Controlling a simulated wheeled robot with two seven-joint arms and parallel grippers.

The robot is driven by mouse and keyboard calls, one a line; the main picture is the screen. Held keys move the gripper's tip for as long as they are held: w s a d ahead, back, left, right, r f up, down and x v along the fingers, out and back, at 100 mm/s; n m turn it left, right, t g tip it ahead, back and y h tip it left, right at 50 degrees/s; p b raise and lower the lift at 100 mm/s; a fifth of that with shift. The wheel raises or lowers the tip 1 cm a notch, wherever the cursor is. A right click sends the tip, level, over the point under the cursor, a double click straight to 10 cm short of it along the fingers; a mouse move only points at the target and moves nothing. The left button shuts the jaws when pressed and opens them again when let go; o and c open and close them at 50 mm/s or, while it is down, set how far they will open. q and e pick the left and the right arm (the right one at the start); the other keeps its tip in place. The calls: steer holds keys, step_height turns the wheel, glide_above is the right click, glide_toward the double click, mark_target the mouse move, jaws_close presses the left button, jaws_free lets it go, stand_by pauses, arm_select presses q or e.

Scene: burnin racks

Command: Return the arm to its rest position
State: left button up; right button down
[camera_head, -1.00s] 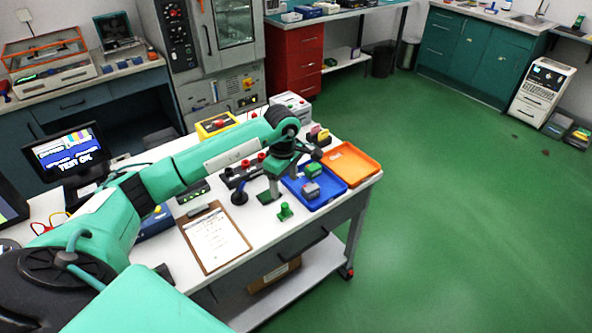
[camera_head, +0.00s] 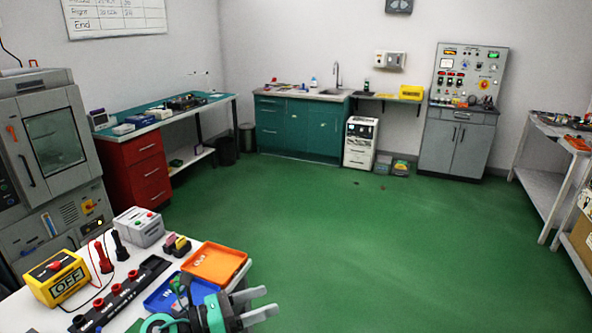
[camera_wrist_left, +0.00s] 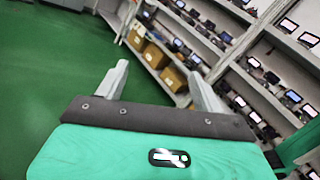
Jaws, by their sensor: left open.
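My left gripper (camera_head: 262,303) shows at the bottom of the head view, in front of the near end of the white bench, raised in front of the blue tray. Its two grey fingers are apart with nothing between them. In the left wrist view the fingers (camera_wrist_left: 158,88) are also spread and empty, with shelves and green floor beyond. Most of my left arm is outside the head view. My right gripper is not in either view.
The white bench (camera_head: 28,312) holds an orange tray (camera_head: 217,262), a blue tray (camera_head: 166,296), a yellow meter (camera_head: 56,278) and a black strip with red knobs. Green floor (camera_head: 330,240) is clear to the right. Shelves with boxes (camera_wrist_left: 155,55) show in the left wrist view.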

arm_select(q)
steer(key=a+r+n+t+y, duration=0.25)
steer(key=n+t, duration=0.35)
steer(key=n, duration=0.3)
steer(key=a+r+n+t+y, duration=0.1)
steer(key=a+n+t+y, duration=0.35)
steer(key=n, duration=0.45)
steer(key=s+a+f+n+g+y, duration=0.2)
steer(key=s+a+f+n+y, duration=0.2)
steer(key=a+f+n+y, duration=0.8)
steer(key=s+d+f+n+g+h, duration=0.15)
steer(key=s+f+n+g, duration=0.4)
steer(key=s, duration=0.55)
steer(key=s+d+f+n+g+h, duration=0.1)
steer(key=s+d+f+n+g, duration=0.1)
steer(key=s+f+n+g, duration=0.65)
steer(key=s+f+m, duration=0.1)
steer(key=s+f, duration=0.1)
steer(key=f, duration=1.2)
steer(key=s+f, duration=0.2)
steer(key=f, duration=1.1)
steer(key=s+a+f, duration=0.3)
steer(key=s+f, duration=1.6)
steer(key=f, duration=0.1)
steer(key=shift+f+m+g, duration=0.2)
steer(key=shift+m+g, duration=0.1)
steer(key=shift+g, duration=0.15)
